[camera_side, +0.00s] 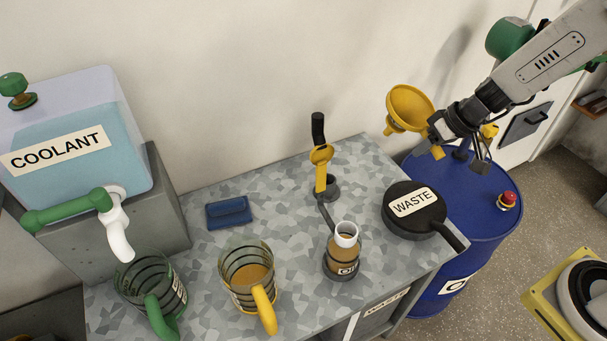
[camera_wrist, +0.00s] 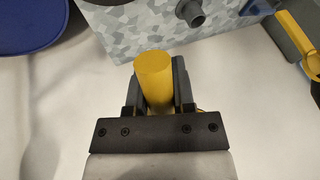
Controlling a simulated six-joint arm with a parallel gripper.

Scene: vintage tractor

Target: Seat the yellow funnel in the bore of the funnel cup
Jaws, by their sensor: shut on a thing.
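The yellow funnel (camera_side: 408,108) is in the air above the blue drum, right of the worktop. Its wide mouth faces up and its spout points down-left. My gripper (camera_side: 437,125) is shut on the funnel at its right side. In the wrist view my gripper (camera_wrist: 155,90) has a yellow rounded part of the funnel (camera_wrist: 155,72) between its fingers. A small dark grey cup (camera_side: 330,187), which looks like the funnel cup, stands at the worktop's back, beside or behind a yellow tool with a black grip (camera_side: 320,158). A grey cup with a round bore (camera_wrist: 190,12) shows at the wrist view's top.
The black WASTE pan (camera_side: 403,222) stands at the worktop's right, near the blue drum (camera_side: 480,190). An oil bottle (camera_side: 343,262), an amber-filled jug (camera_side: 245,272), a green-handled jug (camera_side: 145,285) and a blue wallet-like item (camera_side: 229,212) occupy the worktop. A coolant tank (camera_side: 75,140) stands left.

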